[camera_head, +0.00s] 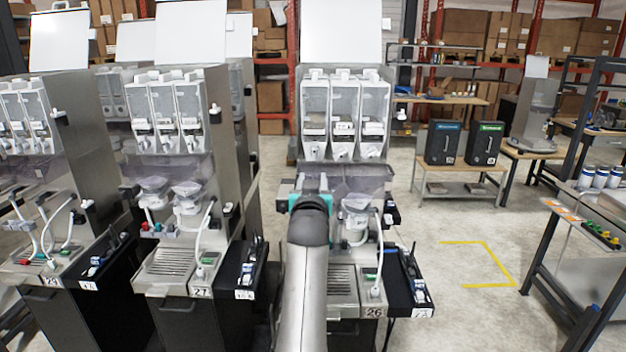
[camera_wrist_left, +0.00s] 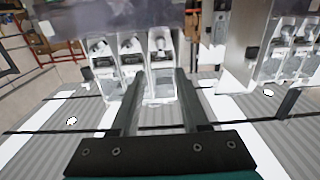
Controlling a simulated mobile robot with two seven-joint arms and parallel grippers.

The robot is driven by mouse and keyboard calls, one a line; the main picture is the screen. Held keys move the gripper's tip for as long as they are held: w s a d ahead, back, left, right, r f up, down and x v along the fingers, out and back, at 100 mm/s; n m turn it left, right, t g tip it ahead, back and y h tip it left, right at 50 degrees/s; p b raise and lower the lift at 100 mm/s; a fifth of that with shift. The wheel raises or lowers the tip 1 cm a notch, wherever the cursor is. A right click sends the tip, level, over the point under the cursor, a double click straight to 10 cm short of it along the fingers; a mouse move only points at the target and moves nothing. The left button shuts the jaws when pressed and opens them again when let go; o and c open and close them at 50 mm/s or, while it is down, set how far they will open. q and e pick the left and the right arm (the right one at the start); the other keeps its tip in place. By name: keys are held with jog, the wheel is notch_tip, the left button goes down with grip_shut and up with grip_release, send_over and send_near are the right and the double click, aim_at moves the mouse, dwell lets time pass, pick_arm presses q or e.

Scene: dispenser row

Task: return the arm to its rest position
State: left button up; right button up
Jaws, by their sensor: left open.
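My left arm (camera_head: 305,285) reaches forward from the bottom middle of the head view to the dispenser (camera_head: 345,120) labelled 26. My left gripper (camera_head: 312,184) is at the front of that dispenser, mostly hidden behind my own wrist. Teal parts of it show beside the wrist. In the left wrist view, the left gripper (camera_wrist_left: 158,84) has its two dark fingers apart, with nothing visible held between them. White dispenser parts (camera_wrist_left: 161,62) show beyond the fingertips. Whether the fingers touch the machine cannot be told. My right gripper is not in view.
Another dispenser (camera_head: 178,115) labelled 27 stands close on the left, with more machines beyond it. A black side tray (camera_head: 405,280) sticks out right of my arm. Open floor (camera_head: 450,230) lies to the right. Two black boxes (camera_head: 442,142) stand on a low bench behind.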

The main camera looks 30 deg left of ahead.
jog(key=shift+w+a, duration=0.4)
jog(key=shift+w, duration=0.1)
